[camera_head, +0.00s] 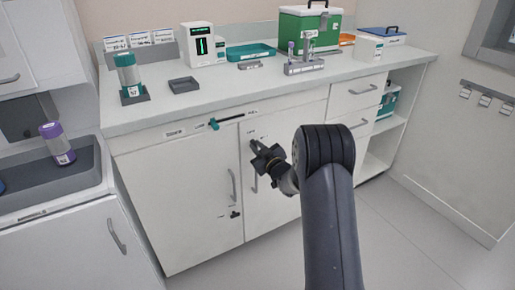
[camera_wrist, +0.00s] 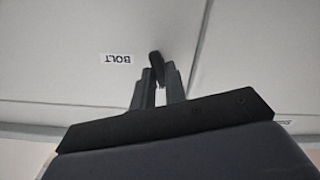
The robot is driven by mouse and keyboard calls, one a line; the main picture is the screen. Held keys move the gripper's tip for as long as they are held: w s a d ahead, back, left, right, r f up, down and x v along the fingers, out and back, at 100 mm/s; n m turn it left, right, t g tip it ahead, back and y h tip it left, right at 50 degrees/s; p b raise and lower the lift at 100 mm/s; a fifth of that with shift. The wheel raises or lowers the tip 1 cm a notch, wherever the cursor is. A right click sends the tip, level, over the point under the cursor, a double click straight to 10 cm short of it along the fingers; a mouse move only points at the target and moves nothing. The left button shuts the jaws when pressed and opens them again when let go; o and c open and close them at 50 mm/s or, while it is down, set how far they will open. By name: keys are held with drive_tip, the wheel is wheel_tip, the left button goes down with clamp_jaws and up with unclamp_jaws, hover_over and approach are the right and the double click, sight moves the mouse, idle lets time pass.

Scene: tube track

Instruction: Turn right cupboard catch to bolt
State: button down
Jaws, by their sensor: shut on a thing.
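My gripper (camera_head: 262,158) is at the upper part of the right cupboard door (camera_head: 275,205), in front of its face. In the wrist view my gripper (camera_wrist: 160,80) has its two fingers closed on a small dark catch (camera_wrist: 156,60), whose end sticks out past the fingertips at a slight tilt. A white label reading BOLT (camera_wrist: 117,58) is upside down in that view, to the left of the catch and apart from it. In the head view my gripper hides the catch.
The left cupboard door (camera_head: 180,185) has a vertical handle (camera_head: 232,185) and a small dark catch (camera_head: 235,213). The counter (camera_head: 225,93) above holds several items. The floor in front is clear.

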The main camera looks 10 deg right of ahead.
drive_tip(key=shift+f+n+b, duration=0.15)
drive_tip(key=shift+n+b, duration=0.15)
drive_tip(key=shift+b, duration=0.4)
drive_tip(key=n+b, duration=1.3)
drive_tip(key=b, duration=0.3)
drive_tip(key=shift+a, duration=0.1)
drive_tip(key=shift+b, duration=0.3)
drive_tip(key=c, duration=1.4)
unclamp_jaws()
drive_tip(key=shift+c, duration=0.2)
drive_tip(key=shift+s, duration=0.15)
